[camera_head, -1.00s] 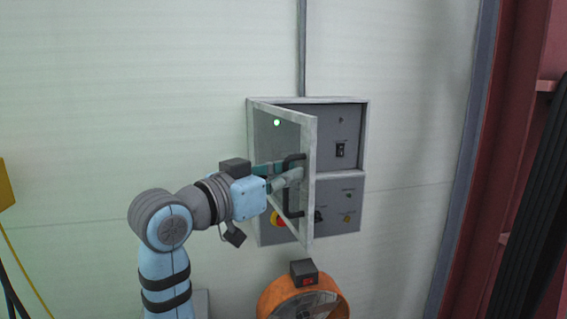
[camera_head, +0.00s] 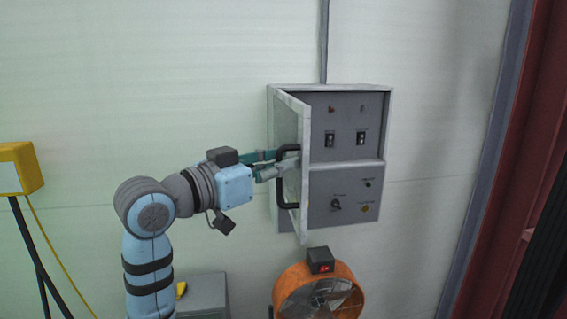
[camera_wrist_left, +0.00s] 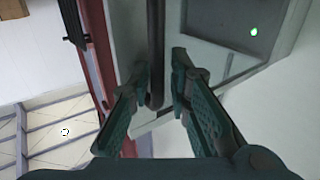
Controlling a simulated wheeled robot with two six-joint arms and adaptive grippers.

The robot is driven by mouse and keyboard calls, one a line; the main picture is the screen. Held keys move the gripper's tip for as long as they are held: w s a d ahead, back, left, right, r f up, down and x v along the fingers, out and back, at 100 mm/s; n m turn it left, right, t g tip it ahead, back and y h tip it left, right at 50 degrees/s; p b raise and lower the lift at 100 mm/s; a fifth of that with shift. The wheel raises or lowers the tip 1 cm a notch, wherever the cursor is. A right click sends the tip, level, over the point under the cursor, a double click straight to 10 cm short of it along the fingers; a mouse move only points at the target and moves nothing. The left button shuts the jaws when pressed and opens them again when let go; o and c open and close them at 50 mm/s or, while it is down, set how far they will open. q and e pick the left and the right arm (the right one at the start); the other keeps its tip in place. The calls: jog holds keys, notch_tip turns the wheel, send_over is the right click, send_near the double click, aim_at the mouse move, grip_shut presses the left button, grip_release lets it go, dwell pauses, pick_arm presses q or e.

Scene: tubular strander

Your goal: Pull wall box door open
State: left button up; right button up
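The grey wall box (camera_head: 345,170) is fixed to the pale wall, right of centre in the head view. Its door (camera_head: 305,165) is hinged on the left and stands open, sticking out from the wall and seen almost edge-on. A black bar handle (camera_head: 283,206) is on the door's outer face. My left gripper (camera_head: 286,163) reaches it from the left. My right gripper is not in view.
Inside the box is a panel with switches and knobs (camera_head: 347,139). An orange fan (camera_head: 318,294) stands below the box. A yellow box on a stand (camera_head: 20,168) is at the left. A red steel column (camera_head: 490,200) rises at the right.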

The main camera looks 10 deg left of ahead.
pick_arm(q)
jog(key=v, duration=1.2)
jog(key=shift+d+f, duration=0.1)
